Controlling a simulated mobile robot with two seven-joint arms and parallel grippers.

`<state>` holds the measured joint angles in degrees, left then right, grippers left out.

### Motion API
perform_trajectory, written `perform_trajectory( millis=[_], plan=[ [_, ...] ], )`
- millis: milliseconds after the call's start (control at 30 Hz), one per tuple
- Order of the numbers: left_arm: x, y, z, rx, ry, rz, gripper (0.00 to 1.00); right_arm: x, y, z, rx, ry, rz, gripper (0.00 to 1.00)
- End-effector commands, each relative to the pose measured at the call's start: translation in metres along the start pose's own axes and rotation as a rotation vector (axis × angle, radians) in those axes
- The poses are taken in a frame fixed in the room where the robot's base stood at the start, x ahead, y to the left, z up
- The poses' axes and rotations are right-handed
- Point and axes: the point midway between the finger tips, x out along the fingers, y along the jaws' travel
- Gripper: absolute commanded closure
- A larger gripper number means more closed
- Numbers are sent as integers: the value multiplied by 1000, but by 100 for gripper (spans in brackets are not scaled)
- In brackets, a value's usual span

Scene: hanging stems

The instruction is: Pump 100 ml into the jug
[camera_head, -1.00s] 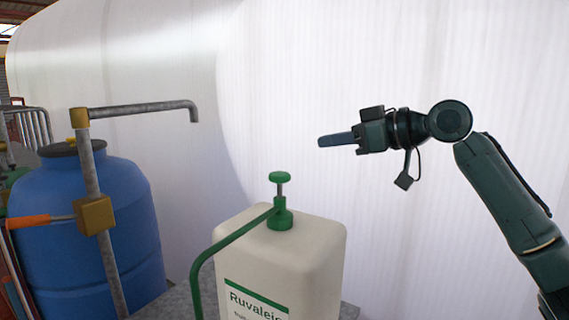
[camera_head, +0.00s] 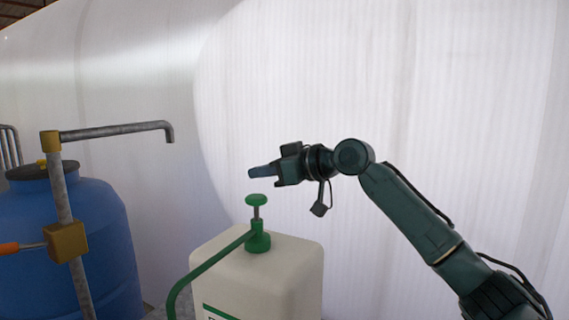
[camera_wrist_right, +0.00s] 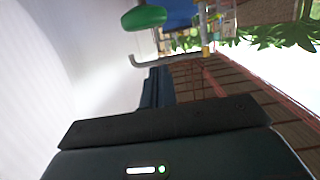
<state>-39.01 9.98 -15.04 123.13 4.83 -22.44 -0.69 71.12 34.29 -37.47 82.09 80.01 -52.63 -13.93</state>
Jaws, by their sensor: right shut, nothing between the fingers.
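A cream canister (camera_head: 262,276) with a green label stands at the lower middle of the head view. On its top is a green pump with a round head (camera_head: 257,200), raised on a short stem, and a green spout tube (camera_head: 205,262) bending down to the left. My right gripper (camera_head: 262,172) is shut and empty, just above and slightly right of the pump head in the picture, seemingly apart from it. The pump head also shows at the top of the right wrist view (camera_wrist_right: 144,17), beyond the fingers (camera_wrist_right: 155,88). The jug is not in view. My left gripper is not in view.
A blue barrel (camera_head: 105,245) stands at the left. Before it is a grey standpipe with a long spout (camera_head: 118,131) and an orange-handled lever (camera_head: 10,248). A white wall fills the background. The space right of the canister holds only my right arm.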

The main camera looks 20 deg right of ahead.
Motion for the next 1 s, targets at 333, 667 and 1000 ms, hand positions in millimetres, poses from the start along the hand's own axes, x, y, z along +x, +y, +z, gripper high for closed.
perform_trajectory(
  millis=[333,667,1000],
  plan=[
    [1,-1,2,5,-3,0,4,6,1,36,0,-4,2,100],
    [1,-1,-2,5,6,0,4,6,1,38,1,-3,2,100],
    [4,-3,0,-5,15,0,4,15,1,73,3,-6,2,100]
  ],
)
